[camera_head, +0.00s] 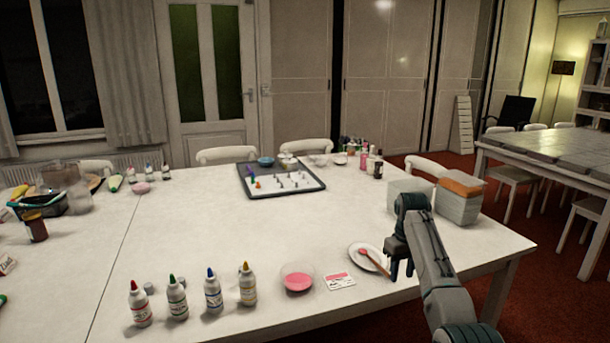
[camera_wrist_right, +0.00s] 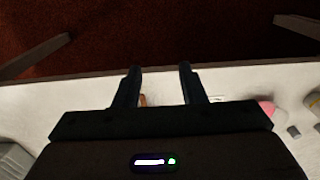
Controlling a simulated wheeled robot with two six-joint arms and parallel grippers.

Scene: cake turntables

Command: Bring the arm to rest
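My right arm reaches in from the lower right of the head view. My right gripper (camera_head: 401,272) points down over the table's right front part, just right of a white saucer (camera_head: 359,250) with a red-headed utensil (camera_head: 373,261) lying across it. In the right wrist view the two fingers of the right gripper (camera_wrist_right: 158,82) stand apart with nothing held between them. A small orange-brown piece (camera_wrist_right: 142,100) shows beside the left finger there. My left gripper and arm are not in view.
The white table (camera_head: 190,225) bears several paint bottles (camera_head: 213,291), a pink bowl (camera_head: 297,279), a card (camera_head: 340,281), and a dark tray (camera_head: 281,192) farther back. Grey tubs (camera_head: 458,206) stand just behind my right arm. The table's middle is clear.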

